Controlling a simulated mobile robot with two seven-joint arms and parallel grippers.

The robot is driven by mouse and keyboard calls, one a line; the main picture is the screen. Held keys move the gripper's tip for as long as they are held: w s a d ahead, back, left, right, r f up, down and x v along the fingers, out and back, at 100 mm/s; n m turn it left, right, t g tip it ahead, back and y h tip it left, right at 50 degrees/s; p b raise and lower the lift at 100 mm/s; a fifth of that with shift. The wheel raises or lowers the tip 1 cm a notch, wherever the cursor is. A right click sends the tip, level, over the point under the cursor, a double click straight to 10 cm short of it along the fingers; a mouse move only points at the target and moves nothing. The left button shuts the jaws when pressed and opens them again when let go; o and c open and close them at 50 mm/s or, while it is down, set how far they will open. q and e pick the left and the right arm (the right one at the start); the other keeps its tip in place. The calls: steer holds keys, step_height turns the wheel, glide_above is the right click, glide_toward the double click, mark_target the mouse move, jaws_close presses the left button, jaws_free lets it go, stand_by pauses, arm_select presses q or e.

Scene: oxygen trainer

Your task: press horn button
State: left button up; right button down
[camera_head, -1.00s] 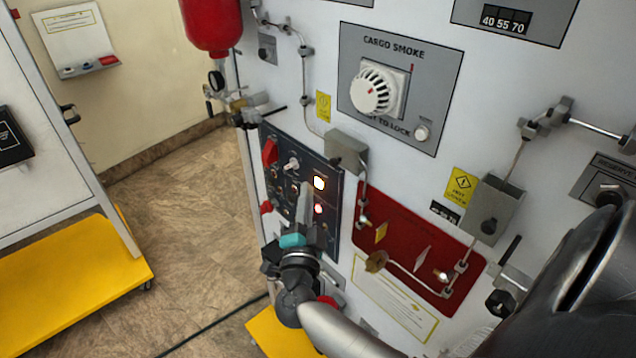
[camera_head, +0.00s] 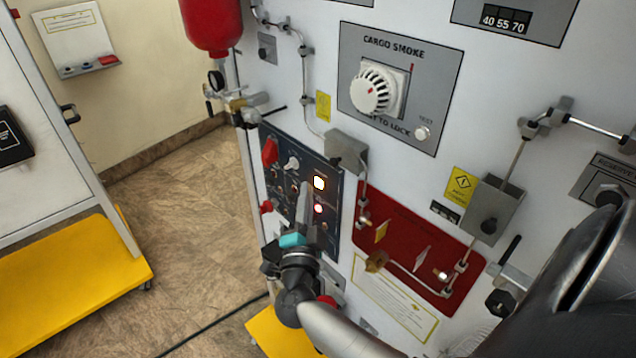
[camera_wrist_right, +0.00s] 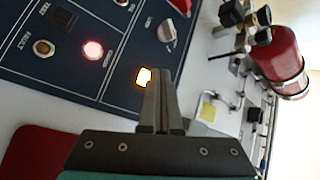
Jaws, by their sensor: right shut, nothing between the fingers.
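The dark control panel (camera_head: 325,240) on the white wall carries knobs, switches, an amber lit square (camera_head: 320,182) and a red lit round button (camera_head: 318,208). In the right wrist view the red lit button (camera_wrist_right: 93,50) and a dark round button (camera_wrist_right: 43,47) show to the left of my fingers. My right gripper (camera_head: 305,186) is shut and empty in front of the panel. In the right wrist view its fingertips (camera_wrist_right: 165,78) overlap the edge of the amber light (camera_wrist_right: 143,77); contact is unclear.
A red bottle (camera_head: 211,22) hangs above left of the panel. A grey box (camera_head: 346,150), metal pipes and a red plate (camera_head: 405,232) stand close to the right. A yellow-based cart (camera_head: 80,275) stands at the left, with open floor (camera_head: 185,200) between.

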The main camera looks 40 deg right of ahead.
steer(key=shift+d, duration=0.1)
stand_by(0.7)
steer(key=shift+d, duration=0.35)
steer(key=shift+w+d+p, duration=0.1)
steer(key=shift+d+p, duration=0.2)
steer(key=shift+d, duration=0.1)
stand_by(0.6)
stand_by(0.4)
steer(key=shift+a, duration=0.8)
steer(key=shift+a, duration=0.1)
steer(key=shift+s+a, duration=0.15)
steer(key=shift+a, duration=1.05)
steer(key=shift+s+a, duration=0.15)
steer(key=shift+a, duration=1.05)
